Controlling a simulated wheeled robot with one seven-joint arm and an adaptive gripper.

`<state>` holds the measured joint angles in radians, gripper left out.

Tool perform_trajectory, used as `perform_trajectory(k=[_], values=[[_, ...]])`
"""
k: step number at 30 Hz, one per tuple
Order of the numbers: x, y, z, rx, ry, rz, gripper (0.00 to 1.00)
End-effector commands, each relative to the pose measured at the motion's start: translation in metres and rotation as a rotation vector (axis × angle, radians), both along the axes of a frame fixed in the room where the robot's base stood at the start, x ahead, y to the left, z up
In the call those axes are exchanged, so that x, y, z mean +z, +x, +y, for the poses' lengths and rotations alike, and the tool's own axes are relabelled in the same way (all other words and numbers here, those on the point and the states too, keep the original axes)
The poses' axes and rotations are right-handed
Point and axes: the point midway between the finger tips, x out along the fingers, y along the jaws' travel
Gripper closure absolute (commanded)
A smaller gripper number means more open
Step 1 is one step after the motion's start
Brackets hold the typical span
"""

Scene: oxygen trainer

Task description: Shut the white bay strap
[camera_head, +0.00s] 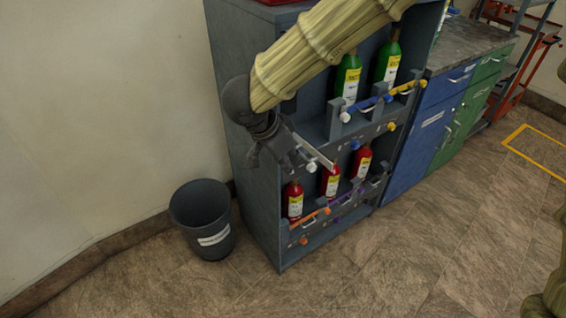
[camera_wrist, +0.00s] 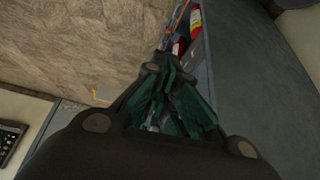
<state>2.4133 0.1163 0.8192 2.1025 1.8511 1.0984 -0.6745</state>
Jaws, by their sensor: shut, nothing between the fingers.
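The white strap (camera_head: 316,153) is a thin bar at the left end of the cabinet's upper row. It points outward, down and to the right, unlike the blue strap (camera_head: 366,103), which lies along the shelf front. A white knob (camera_head: 312,168) is just below it. My gripper (camera_head: 276,155) is shut and empty, at the cabinet's front left edge, left of the strap; whether they touch is unclear. My arm and gripper hide the white bay's inside. In the wrist view, my gripper's closed fingers (camera_wrist: 165,75) show, with no strap clearly visible.
The grey cabinet (camera_head: 250,190) holds green bottles (camera_head: 348,78) above and red bottles (camera_head: 330,181) below. A yellow strap (camera_head: 404,87), orange strap (camera_head: 310,216) and dark bin (camera_head: 203,220) are nearby. Floor in front is clear.

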Motion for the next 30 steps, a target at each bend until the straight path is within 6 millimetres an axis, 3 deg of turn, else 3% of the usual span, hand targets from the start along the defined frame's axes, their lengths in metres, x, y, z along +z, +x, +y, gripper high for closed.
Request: perform_trajectory(k=[13,30], values=[[0.001,0.0,-0.002,0.003,0.0,0.0,1.0],[0.002,0.001,-0.021,0.062,0.0,0.0,1.0]])
